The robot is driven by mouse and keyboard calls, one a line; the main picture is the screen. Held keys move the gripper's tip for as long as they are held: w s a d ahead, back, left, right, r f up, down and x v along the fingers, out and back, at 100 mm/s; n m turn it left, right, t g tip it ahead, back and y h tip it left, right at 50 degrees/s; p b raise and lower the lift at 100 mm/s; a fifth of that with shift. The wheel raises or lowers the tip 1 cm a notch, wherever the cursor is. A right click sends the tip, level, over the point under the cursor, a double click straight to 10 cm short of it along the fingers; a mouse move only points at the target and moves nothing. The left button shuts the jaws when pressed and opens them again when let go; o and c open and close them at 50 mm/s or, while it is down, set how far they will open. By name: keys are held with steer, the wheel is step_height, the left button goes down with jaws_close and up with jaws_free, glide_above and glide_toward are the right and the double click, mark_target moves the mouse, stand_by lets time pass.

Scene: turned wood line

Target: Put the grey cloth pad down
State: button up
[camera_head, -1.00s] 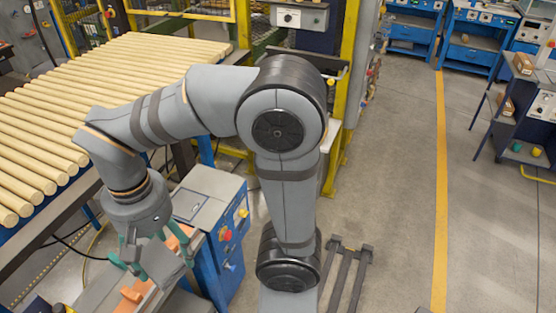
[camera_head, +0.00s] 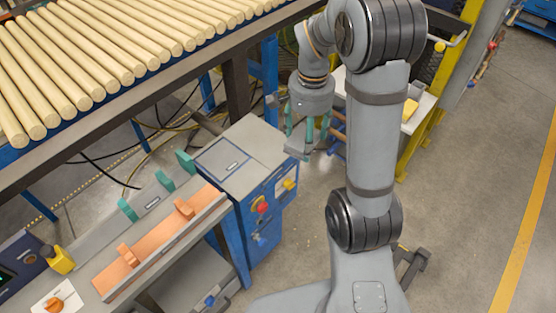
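My gripper (camera_head: 305,134) has teal fingers and points down, just right of the blue-and-grey control cabinet. A flat grey piece, which looks like the grey cloth pad (camera_head: 297,147), sits between and below the fingertips, tilted. The fingers appear closed on it, and it hangs in the air clear of the cabinet top. The pad's far side is hidden by the fingers.
The cabinet (camera_head: 243,143) has a mostly clear grey top. Left of it is a bench with an orange strip (camera_head: 150,250) and teal blocks (camera_head: 127,210). A pale table (camera_head: 421,112) with a yellow item (camera_head: 410,110) is partly behind my arm.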

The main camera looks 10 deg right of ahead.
steer(key=f+m, duration=0.1)
steer(key=w+d+f+b, duration=0.1)
steer(key=f, duration=0.1)
steer(key=shift+w+d+f+m, duration=0.1)
steer(key=shift+d+f+m, duration=0.15)
steer(key=shift+m, duration=0.15)
steer(key=w+a+f+p, duration=0.1)
steer(key=w+f, duration=0.1)
steer(key=w, duration=0.1)
steer(key=w+a+f, duration=0.2)
steer(key=w, duration=0.1)
steer(key=w+a+f+p, duration=0.1)
steer(key=w+a+f, duration=0.1)
steer(key=w, duration=0.2)
steer(key=shift+a+f+p, duration=0.1)
steer(key=shift+f+p, duration=0.2)
steer(key=shift+f, duration=0.1)
steer(key=c, duration=0.4)
steer(key=shift+w+f+p, duration=0.1)
steer(key=shift+f+p, duration=0.3)
steer(key=shift+f, duration=1.7)
steer(key=o, duration=1.4)
steer(key=shift+o, duration=0.2)
steer(key=shift+r, duration=0.1)
step_height(320, 180, up, 12)
